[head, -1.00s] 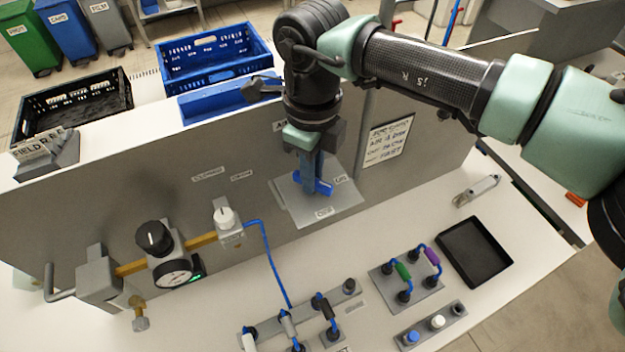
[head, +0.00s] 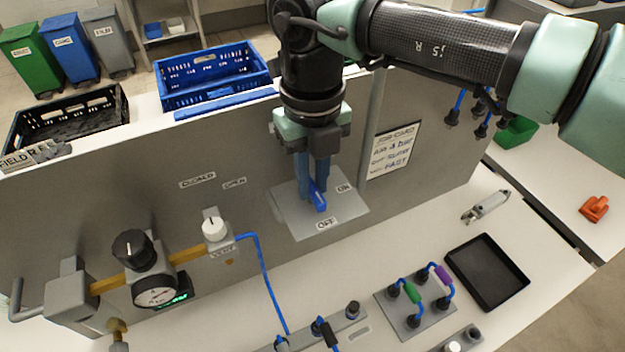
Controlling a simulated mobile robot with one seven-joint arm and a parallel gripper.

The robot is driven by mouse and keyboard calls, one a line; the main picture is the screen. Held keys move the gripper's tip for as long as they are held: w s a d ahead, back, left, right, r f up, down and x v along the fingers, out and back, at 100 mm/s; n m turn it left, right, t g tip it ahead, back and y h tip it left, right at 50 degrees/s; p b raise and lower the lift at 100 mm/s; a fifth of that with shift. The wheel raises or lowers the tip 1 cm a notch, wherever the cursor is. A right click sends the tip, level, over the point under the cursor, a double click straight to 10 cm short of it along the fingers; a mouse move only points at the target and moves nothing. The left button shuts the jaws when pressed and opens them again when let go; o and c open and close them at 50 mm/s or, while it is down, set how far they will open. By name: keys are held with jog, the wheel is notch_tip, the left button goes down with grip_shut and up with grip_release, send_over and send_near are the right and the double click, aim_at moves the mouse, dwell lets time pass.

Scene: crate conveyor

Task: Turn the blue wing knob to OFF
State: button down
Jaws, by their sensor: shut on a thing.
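The blue wing knob (head: 319,199) sits on a grey plate (head: 295,222) fixed to the grey panel. An ON label (head: 344,188) is at the plate's right and an OFF label (head: 327,223) at its lower edge. The knob's visible end points down the plate, toward the OFF label. My gripper (head: 314,182) comes from above, its two blue fingers side by side, shut on the knob. The fingers hide the knob's upper part, so its exact angle is hard to tell.
Left on the panel are a gauge (head: 155,291), a black knob (head: 133,250) and a white vent knob (head: 214,229). Hose fittings stand in front on the white bench. A black tray (head: 462,262) and a metal tool (head: 486,207) lie right. Blue and black crates are behind the panel.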

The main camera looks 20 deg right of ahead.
aim_at(312, 186)
jog(key=shift+w+r, duration=0.1)
dwell(0.3)
jog(key=c, duration=0.8)
grip_release()
notch_tip(312, 186, up, 13)
jog(key=shift+f+b, duration=0.1)
jog(key=shift+b, duration=0.95)
